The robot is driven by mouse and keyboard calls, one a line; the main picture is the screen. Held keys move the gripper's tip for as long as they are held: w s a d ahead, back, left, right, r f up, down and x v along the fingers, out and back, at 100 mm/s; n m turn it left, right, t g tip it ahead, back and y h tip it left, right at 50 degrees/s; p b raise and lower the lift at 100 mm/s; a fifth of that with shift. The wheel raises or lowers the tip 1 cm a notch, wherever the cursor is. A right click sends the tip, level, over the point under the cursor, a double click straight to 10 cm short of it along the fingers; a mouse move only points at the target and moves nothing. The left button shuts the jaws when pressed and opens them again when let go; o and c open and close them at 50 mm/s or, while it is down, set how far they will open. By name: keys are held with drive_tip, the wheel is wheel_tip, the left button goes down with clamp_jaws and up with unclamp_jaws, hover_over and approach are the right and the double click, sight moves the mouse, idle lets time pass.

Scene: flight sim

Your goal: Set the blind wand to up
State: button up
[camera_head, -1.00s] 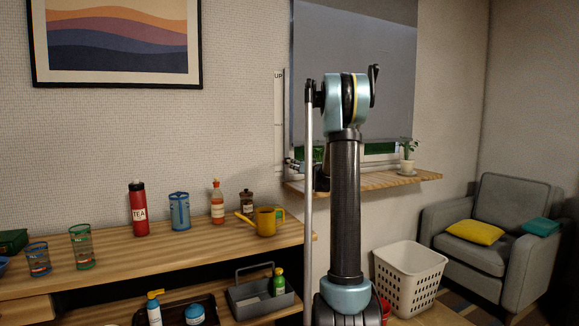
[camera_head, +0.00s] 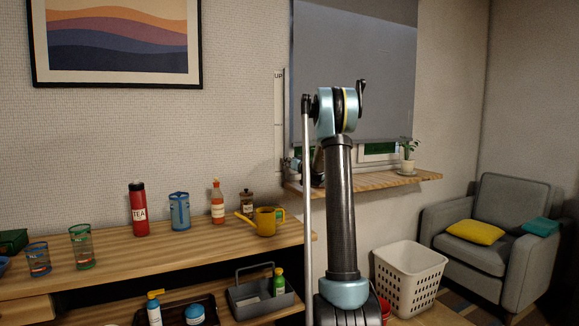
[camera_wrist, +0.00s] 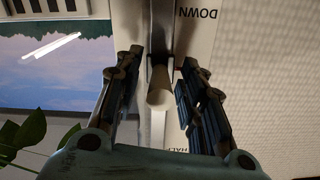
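The blind wand (camera_wrist: 159,88) shows in the wrist view as a pale rounded handle between my gripper's fingers, near an upside-down DOWN label. My gripper (camera_wrist: 160,75) is open around it, with a dark finger on each side and visible gaps. In the head view, the white label strip (camera_head: 279,110) with UP at its top runs down the wall beside the window. The grey blind (camera_head: 350,60) covers most of the window. My gripper is near the strip's lower end there, mostly hidden by my arm.
A wooden sill (camera_head: 420,180) with a potted plant (camera_head: 407,158) lies under the window. A shelf (camera_head: 130,258) at left bears a yellow watering can (camera_head: 264,222), bottles and cups. A white basket (camera_head: 408,280) and grey armchair (camera_head: 485,258) stand at right.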

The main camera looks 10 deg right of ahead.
clamp_jaws()
